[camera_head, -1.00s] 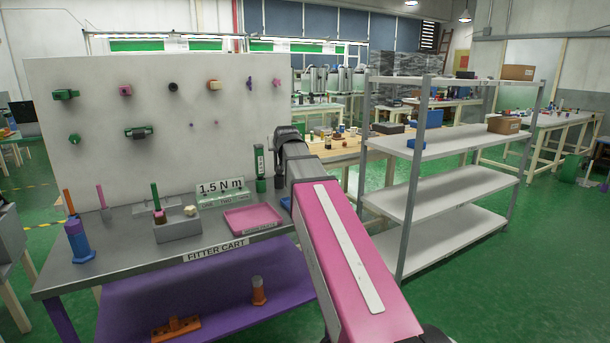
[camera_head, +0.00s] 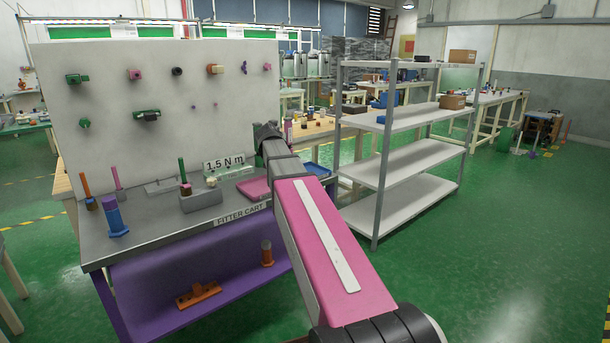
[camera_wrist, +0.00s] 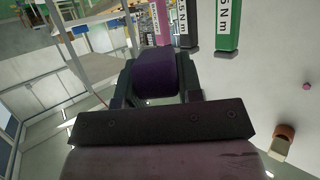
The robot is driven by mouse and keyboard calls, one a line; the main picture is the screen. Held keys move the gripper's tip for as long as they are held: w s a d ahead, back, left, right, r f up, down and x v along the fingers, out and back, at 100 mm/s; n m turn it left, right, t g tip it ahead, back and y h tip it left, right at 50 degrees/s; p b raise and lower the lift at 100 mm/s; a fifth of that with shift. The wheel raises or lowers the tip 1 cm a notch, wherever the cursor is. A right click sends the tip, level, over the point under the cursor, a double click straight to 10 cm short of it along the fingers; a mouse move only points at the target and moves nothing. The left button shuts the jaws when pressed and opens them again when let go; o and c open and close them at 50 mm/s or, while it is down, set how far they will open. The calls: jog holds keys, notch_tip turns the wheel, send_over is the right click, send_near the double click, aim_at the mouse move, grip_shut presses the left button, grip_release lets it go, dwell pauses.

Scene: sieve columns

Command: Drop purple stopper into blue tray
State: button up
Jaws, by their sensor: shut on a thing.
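The purple stopper (camera_wrist: 155,75) sits between the fingers of my gripper (camera_wrist: 155,92) in the wrist view. My gripper is shut on it and holds it up in the air. In the head view my own arm hides the gripper and the stopper. The blue tray (camera_head: 318,170) shows partly at the right end of the grey cart top, just right of my arm, which covers the rest of it. The tray cannot be made out in the wrist view.
A pink tray (camera_head: 254,189) lies on the cart, left of my arm. A white panel (camera_head: 160,80) rises behind. A white shelf rack (camera_head: 410,160) stands right, with open green floor before it.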

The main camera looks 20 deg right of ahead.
jog(key=d+f+m+g+h, duration=0.2)
jog(key=d+m+g+h, duration=0.7)
jog(key=d, duration=0.6)
jog(key=shift+m+t+y, duration=0.3)
jog(key=shift+m+y, duration=0.1)
jog(key=shift+y, duration=0.5)
jog(key=shift+w+a+f, duration=0.1)
jog(key=shift+w+f, duration=0.1)
jog(key=shift+f, duration=1.2)
jog(key=shift+w+a+f, duration=0.1)
jog(key=shift+w+f, duration=0.1)
jog(key=shift+f, duration=1.2)
jog(key=o, duration=1.1)
jog(key=v, duration=1)
jog(key=shift+s+a+r, duration=0.15)
jog(key=shift+a, duration=0.15)
